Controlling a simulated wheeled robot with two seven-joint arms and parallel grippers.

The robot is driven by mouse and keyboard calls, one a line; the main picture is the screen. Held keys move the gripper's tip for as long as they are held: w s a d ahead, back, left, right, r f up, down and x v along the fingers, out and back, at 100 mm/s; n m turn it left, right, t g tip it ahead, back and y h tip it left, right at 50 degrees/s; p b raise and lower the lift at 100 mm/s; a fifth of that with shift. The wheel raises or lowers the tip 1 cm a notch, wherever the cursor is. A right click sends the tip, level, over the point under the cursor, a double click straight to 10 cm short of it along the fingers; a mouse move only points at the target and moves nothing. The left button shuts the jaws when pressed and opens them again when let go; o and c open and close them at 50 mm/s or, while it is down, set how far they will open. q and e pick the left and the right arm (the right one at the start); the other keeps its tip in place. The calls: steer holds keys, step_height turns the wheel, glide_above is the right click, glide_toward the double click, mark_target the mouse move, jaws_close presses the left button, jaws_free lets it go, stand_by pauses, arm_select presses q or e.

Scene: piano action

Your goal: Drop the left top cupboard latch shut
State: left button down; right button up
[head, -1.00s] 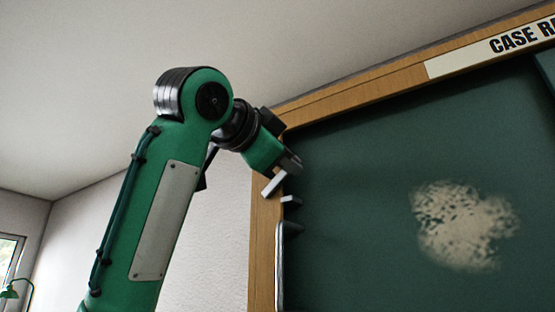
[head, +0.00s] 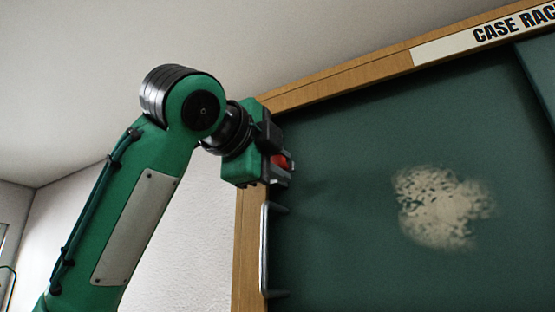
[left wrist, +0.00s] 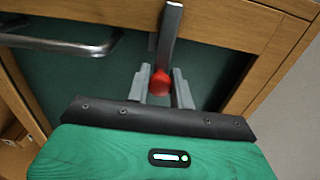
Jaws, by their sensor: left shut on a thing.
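The latch is a grey metal bar (left wrist: 170,32) with a red knob (left wrist: 160,83) at its end, at the left edge of the green cupboard door (head: 350,130). In the left wrist view the bar crosses the wooden frame. My left gripper (left wrist: 161,88) is shut on the red knob, with one grey finger on each side. In the head view the red knob (head: 281,162) shows between the jaws of my left gripper (head: 287,170), which hide most of the latch. My right gripper is not in view.
A metal door handle (head: 265,248) stands just below my left gripper; it also shows in the left wrist view (left wrist: 65,45). The wooden frame (head: 360,77) runs along the top and left. A sign (head: 475,35) is at upper right.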

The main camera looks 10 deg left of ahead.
arm_select(q)
steer(key=shift+d+f, duration=0.1)
stand_by(0.3)
steer(key=c, duration=1.3)
jaws_free()
steer(key=shift+s, duration=0.1)
steer(key=shift+s, duration=0.1)
steer(key=b+v, duration=0.6)
steer(key=v, duration=0.7)
steer(key=shift+s+a, duration=0.2)
steer(key=shift+s, duration=0.15)
steer(key=shift+w, duration=0.1)
